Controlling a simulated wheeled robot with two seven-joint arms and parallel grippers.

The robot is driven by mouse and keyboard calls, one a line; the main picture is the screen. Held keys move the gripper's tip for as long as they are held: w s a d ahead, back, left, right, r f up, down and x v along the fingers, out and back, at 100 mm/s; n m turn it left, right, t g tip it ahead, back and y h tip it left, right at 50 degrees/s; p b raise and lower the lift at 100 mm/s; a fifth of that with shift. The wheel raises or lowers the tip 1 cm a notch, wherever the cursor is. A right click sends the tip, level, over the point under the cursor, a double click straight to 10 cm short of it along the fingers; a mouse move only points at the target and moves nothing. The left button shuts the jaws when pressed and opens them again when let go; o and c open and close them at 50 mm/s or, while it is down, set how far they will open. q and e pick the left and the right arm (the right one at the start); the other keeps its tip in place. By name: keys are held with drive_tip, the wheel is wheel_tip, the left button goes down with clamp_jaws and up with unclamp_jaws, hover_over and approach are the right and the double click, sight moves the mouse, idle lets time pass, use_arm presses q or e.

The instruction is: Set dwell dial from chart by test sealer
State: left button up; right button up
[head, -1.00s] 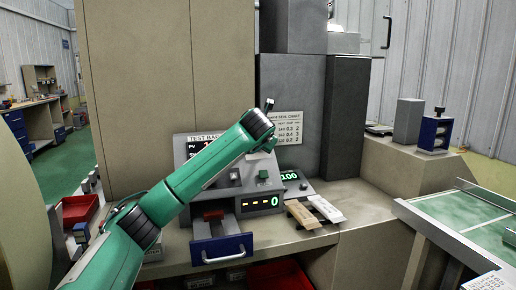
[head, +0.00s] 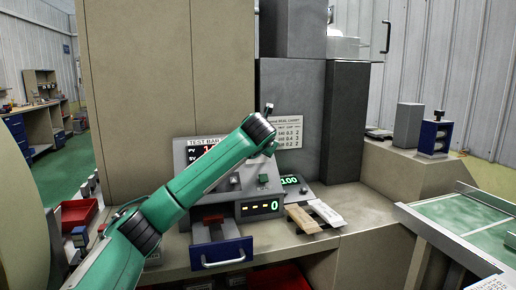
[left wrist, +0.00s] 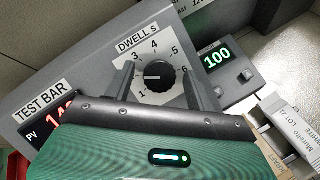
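The dwell dial (left wrist: 160,77) is a black round knob on a white plate marked "DWELL S". Its white mark lies near horizontal toward the left, between 1 and 3; the 2 is hidden by a finger. My left gripper (left wrist: 157,65) is open, one finger on each side of the dial; contact is unclear. In the head view my wrist hides the dial. The grey test sealer (head: 222,190) has a "TEST BAR" display with red digits, partly covered. The white chart (head: 285,132) hangs behind, its small rows hard to read. My right gripper is not in view.
A small display reading 100 (head: 290,180) stands right of the sealer. A brown strip (head: 302,219) and a white packet (head: 327,212) lie on the bench before it. A blue-fronted drawer (head: 222,250) sits below. Red bins (head: 78,214) stand at left.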

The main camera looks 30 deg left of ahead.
use_arm(q)
drive_tip(key=v, duration=1.3)
drive_tip(key=shift+s+d+r, duration=0.2)
drive_tip(key=shift+s, duration=0.1)
